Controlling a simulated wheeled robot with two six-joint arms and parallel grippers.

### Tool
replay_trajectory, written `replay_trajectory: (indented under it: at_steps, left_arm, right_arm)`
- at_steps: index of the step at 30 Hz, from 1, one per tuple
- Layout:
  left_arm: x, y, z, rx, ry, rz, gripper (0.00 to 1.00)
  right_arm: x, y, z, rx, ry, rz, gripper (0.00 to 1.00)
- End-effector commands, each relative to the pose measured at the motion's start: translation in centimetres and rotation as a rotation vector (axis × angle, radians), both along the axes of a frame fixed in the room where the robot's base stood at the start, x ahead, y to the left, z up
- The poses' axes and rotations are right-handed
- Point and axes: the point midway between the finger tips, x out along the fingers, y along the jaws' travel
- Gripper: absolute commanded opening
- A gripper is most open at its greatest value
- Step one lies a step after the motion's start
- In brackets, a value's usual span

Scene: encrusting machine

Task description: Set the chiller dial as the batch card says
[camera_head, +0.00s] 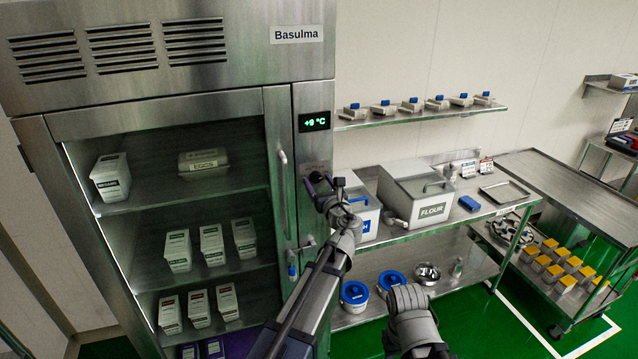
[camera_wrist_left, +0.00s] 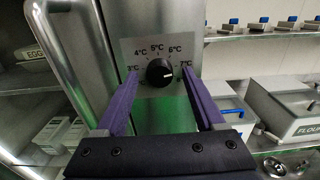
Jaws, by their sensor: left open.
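The chiller dial (camera_wrist_left: 159,72) is a round black knob on a pale plate on the steel chiller front. In the head view my left gripper (camera_head: 322,184) is at the chiller's right-hand panel and largely hides the dial. The chiller display (camera_head: 314,121) reads +9 °C. Small cards (camera_head: 466,168) stand at the back of the bench; their text is too small to read.
A vertical door handle (camera_head: 283,190) is just left of the dial. The chiller (camera_head: 172,112) holds several labelled tubs. On the right are a steel bench with a FLOUR bin (camera_head: 432,211) and a wall shelf (camera_head: 425,115).

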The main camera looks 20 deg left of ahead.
Motion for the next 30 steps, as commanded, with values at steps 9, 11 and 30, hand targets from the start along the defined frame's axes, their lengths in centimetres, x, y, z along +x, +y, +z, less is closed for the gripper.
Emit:
replay_trajectory:
  at_steps: [9,11,30]
  left_arm:
    - [-0.01,0.0,0.0,0.0,0.0,0.0,0.61]
    - [-0.01,-0.01,0.0,0.0,0.0,0.0,0.54]
    - [-0.02,-0.02,0.0,0.0,0.0,0.0,0.0]
  right_arm:
    - [0.0,0.0,0.0,0.0,0.0,0.0,0.5]
    - [0.0,0.0,0.0,0.0,0.0,0.0,0.5]
    - [0.0,0.0,0.0,0.0,0.0,0.0,0.5]
